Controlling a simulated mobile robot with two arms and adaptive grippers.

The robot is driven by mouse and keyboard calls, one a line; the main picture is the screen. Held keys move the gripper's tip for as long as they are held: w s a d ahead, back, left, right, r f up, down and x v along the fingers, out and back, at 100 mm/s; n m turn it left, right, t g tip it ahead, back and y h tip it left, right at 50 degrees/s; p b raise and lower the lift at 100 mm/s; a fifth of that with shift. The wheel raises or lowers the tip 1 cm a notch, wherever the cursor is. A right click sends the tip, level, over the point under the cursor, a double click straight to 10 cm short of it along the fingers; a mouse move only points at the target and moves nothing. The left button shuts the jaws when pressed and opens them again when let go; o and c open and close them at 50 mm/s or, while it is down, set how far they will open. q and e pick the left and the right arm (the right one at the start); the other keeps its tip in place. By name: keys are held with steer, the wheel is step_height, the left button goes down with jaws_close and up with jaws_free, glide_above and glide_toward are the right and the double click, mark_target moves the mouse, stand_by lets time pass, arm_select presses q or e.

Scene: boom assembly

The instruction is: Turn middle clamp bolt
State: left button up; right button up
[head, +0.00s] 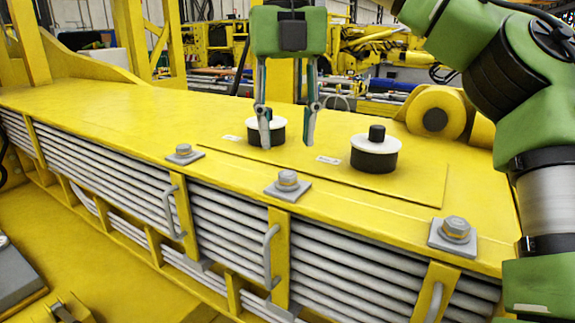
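The middle clamp bolt (288,178) is a grey hex head on a square plate at the front edge of the yellow boom's top (120,115). It stands between a left clamp bolt (183,150) and a right clamp bolt (455,227). My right gripper (288,143) points down with its two fingers apart and nothing between them. In the picture it is just above the middle bolt, apart from it. Its left finger overlaps a black cylinder with a white rim (278,133); I cannot tell its exact height. My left gripper is out of view.
A second black cylinder with a white rim (374,155) stands on a raised yellow plate right of the gripper. Grey handles (270,255) stick out from the front clamp bars, over stacked grey tubes (345,255). A round yellow lug (436,112) stands behind.

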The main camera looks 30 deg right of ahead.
mark_target(288, 175)
steer(key=f, duration=0.5)
steer(key=shift+w+d, duration=0.15)
steer(key=shift+d, duration=0.05)
steer(key=shift+f, duration=0.65)
steer(key=shift+a+f, duration=0.1)
steer(key=shift+f, duration=0.05)
jaws_close()
arm_select(q)
steer(key=shift+s+a+f, duration=0.1)
steer(key=shift+s+a, duration=0.15)
steer(key=shift+s, duration=0.25)
steer(key=shift+s+a, duration=0.2)
steer(key=shift+s, duration=0.25)
